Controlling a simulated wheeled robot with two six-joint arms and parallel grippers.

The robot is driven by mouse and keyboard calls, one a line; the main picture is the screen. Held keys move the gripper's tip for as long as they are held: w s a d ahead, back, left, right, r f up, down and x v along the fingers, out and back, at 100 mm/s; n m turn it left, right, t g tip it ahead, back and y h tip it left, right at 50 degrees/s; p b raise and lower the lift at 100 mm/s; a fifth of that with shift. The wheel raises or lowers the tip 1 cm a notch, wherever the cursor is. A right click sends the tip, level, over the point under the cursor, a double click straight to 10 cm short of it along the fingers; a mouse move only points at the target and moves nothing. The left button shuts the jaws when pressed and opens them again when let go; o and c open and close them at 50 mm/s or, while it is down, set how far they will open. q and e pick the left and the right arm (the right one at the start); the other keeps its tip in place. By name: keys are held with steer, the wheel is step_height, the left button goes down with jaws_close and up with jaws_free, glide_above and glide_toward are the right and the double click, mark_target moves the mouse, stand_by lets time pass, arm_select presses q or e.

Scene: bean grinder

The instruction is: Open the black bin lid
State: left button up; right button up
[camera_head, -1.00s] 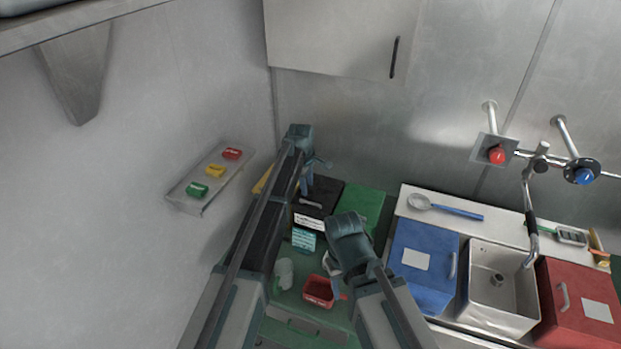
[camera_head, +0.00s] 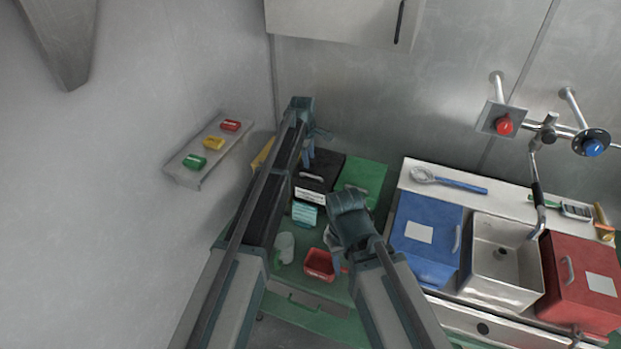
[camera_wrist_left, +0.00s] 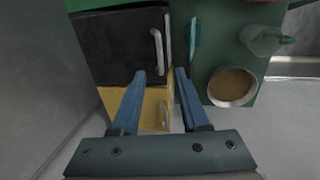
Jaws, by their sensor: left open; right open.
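The black bin lid (camera_head: 325,166) lies closed beside the green lid, with its handle (camera_head: 311,177) on the near side. In the left wrist view the black lid (camera_wrist_left: 112,48) fills the upper left, and its metal handle (camera_wrist_left: 157,52) runs lengthwise near its right edge. My left gripper (camera_head: 307,157) is open and empty above the bin. In the left wrist view its fingertips (camera_wrist_left: 160,74) lie just below the handle in the picture, apart from each other, and contact cannot be told. My right gripper (camera_head: 335,258) is open near the red container.
A green lid (camera_head: 361,180) adjoins the black one on the right. A yellow bin (camera_wrist_left: 152,108) adjoins it in the left wrist view. A red container (camera_head: 319,264) and a clear cup (camera_head: 285,246) stand in front. Blue (camera_head: 427,235) and red (camera_head: 585,280) lids flank a sink (camera_head: 497,270).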

mark_target(311, 176)
arm_select(q)
steer(key=f+b, duration=0.2)
steer(key=w+f+b, duration=0.1)
steer(key=f+b, duration=0.4)
steer(key=f, duration=0.1)
steer(key=shift+w+d+f, duration=0.25)
steer(key=shift+w, duration=0.05)
steer(key=shift+r, duration=0.1)
jaws_close()
stand_by(1.0)
